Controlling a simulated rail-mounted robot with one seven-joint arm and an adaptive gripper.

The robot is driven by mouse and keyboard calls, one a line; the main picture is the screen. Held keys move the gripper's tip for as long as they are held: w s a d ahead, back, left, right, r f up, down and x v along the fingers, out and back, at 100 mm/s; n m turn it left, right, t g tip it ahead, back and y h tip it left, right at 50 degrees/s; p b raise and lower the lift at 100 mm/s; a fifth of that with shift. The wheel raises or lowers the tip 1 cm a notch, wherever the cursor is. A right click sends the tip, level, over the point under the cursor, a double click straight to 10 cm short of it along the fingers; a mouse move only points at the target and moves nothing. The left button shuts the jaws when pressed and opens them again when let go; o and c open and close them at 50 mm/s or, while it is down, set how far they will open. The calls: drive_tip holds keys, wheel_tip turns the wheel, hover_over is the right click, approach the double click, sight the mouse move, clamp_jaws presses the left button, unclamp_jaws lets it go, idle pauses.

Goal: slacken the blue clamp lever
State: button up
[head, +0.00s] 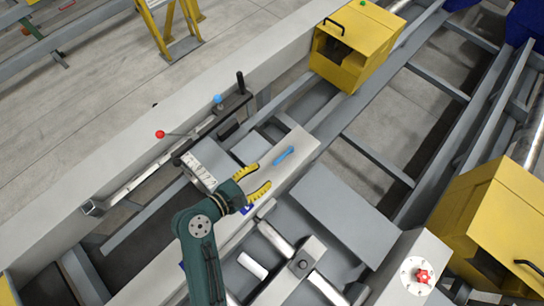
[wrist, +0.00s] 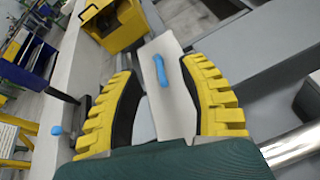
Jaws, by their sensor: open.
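A lever with a blue ball knob (head: 218,99) stands on the dark carriage of the measuring rail, at upper centre in the head view. The blue knob also shows at the left edge of the wrist view (wrist: 56,130). A separate blue bar handle (head: 283,155) lies on a pale grey plate; in the wrist view the handle (wrist: 162,70) appears between the fingertips. My gripper (head: 264,175) has yellow ribbed fingers, spread open and empty. In the head view it is just short of the bar handle, and well below and right of the blue knob.
A red-knobbed lever (head: 160,134) stands left of the blue knob, near a scaled block (head: 199,164). A yellow housing (head: 354,48) stands at the back and another yellow housing (head: 495,220) at right. The long pale beam (head: 60,225) runs along the left.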

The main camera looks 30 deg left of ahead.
sight(274, 164)
drive_tip(key=shift+n+y, duration=0.7)
drive_tip(key=shift+n, duration=0.2)
drive_tip(key=s+a+f, duration=0.1)
drive_tip(key=f, duration=0.1)
drive_tip(key=s+a+f+b, duration=0.1)
drive_tip(key=f, duration=0.1)
drive_tip(key=s+a+f+b, duration=0.1)
drive_tip(key=f, duration=0.2)
drive_tip(key=shift+s, duration=0.35)
drive_tip(key=shift+s+a, duration=0.2)
drive_tip(key=shift+a, duration=0.1)
drive_tip(key=b+x, duration=0.1)
drive_tip(key=x, duration=0.4)
drive_tip(key=b+x, duration=0.1)
drive_tip(key=x, duration=0.5)
drive_tip(key=r+b+x, duration=0.1)
drive_tip(key=x, duration=0.4)
drive_tip(key=shift+w+f, duration=0.15)
drive_tip(key=shift+w, duration=0.25)
drive_tip(key=shift+c, duration=0.3)
clamp_jaws()
